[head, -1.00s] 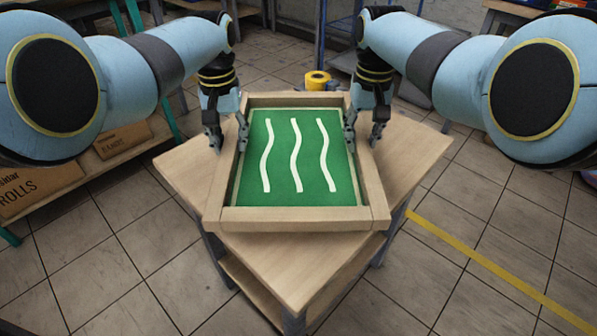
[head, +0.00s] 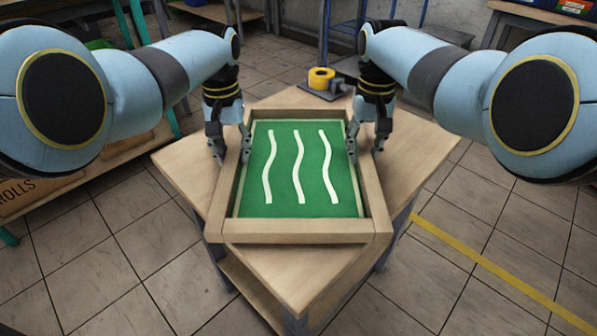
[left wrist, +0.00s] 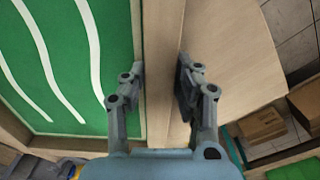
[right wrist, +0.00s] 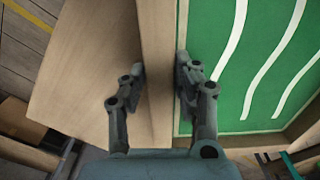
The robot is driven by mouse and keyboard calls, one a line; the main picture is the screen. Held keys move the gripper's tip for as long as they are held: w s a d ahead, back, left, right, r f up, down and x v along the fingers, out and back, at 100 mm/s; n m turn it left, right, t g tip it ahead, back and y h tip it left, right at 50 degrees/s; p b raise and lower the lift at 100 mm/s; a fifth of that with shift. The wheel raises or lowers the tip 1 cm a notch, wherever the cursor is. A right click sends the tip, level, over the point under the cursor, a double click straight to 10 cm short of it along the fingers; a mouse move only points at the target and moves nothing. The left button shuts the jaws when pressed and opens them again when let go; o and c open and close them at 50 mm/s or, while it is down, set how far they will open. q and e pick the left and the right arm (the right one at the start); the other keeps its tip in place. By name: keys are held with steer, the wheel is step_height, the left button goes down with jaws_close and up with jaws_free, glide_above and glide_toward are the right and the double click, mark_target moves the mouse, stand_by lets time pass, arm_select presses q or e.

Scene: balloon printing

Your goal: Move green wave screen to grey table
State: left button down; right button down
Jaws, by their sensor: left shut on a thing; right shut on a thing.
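The green wave screen (head: 298,175) is a wooden frame around a green panel with three white wavy lines. It is level over a wood-topped table (head: 418,155); I cannot tell whether it still touches the top. My left gripper (head: 231,150) is shut on its left rail, and my right gripper (head: 366,145) on its right rail. In the left wrist view the rail (left wrist: 163,60) runs between the fingers, with the green panel (left wrist: 60,60) to the left. In the right wrist view the rail (right wrist: 158,60) is likewise between the fingers. I cannot identify a grey table.
A yellow roll (head: 321,78) on a dark base stands at the table's back corner. Cardboard boxes (head: 30,192) sit on a shelf at the left. A table with coloured bins (head: 560,12) is at the back right. Tiled floor with a yellow line (head: 480,263) is open at the right.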

arm_select(q)
steer(key=shift+f+b, duration=0.3)
steer(key=shift+f, duration=0.3)
arm_select(e)
steer(key=shift+f, duration=0.6)
arm_select(q)
steer(key=c, duration=1.4)
jaws_free()
steer(key=shift+f, duration=0.15)
arm_select(e)
steer(key=c, duration=1.4)
jaws_free()
steer(key=shift+f, duration=0.15)
arm_select(q)
steer(key=o, duration=0.4)
steer(key=shift+r, duration=0.2)
arm_select(e)
steer(key=o, duration=0.4)
steer(key=shift+r, duration=0.2)
steer(key=shift+r, duration=0.1)
arm_select(q)
step_height(320, 180, up, 12)
arm_select(e)
step_height(320, 180, up, 12)
arm_select(q)
steer(key=shift+w, duration=0.1)
arm_select(e)
steer(key=shift+w, duration=0.1)
